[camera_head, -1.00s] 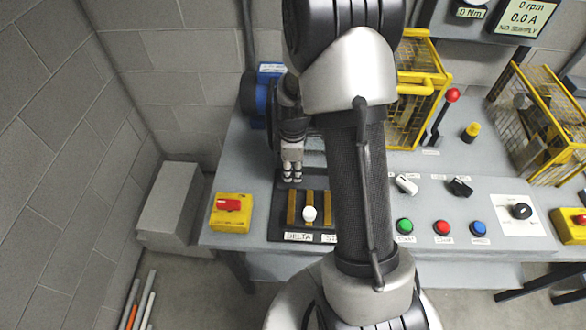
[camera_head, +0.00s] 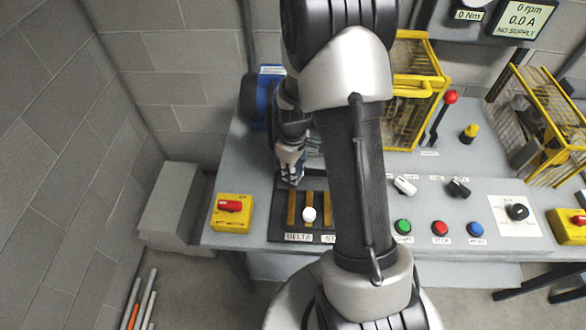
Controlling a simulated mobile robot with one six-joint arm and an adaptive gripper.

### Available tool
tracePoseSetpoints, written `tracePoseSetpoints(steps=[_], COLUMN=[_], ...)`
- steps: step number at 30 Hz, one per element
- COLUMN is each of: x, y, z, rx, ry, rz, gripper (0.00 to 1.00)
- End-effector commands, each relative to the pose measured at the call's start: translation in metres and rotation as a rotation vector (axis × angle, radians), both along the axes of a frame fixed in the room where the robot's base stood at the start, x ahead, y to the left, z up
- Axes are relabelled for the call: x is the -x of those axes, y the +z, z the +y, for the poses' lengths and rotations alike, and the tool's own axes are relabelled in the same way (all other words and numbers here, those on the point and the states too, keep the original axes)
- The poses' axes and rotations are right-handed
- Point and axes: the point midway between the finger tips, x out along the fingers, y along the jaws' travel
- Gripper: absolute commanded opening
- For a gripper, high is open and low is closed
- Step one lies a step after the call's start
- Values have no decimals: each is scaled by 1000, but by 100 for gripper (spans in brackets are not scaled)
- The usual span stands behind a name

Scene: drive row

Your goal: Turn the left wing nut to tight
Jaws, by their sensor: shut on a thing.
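My gripper (camera_head: 290,176) points down at the back left of a dark panel (camera_head: 275,218) with brass bars, just in front of the blue motor (camera_head: 264,100). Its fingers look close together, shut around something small. The left wing nut cannot be made out; the fingers and wrist hide that spot. A white round knob (camera_head: 309,214) stands on the panel in front of the gripper, apart from it. Labels reading DELTA and another partly hidden word lie along the panel's front edge.
A yellow box with a red switch (camera_head: 231,212) stands to the left. Green (camera_head: 403,227), red (camera_head: 440,229) and blue (camera_head: 477,229) buttons lie to the right. Yellow guard cages (camera_head: 417,90) and a red-topped lever (camera_head: 443,115) stand behind. My arm hides the panel's right part.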

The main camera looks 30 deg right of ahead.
Motion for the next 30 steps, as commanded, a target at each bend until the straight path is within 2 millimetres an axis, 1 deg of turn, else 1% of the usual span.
tracePoseSetpoints(steps=[30], x=[0], y=[0], z=[4], rx=[0], ry=[-965], rz=[1], gripper=[0])
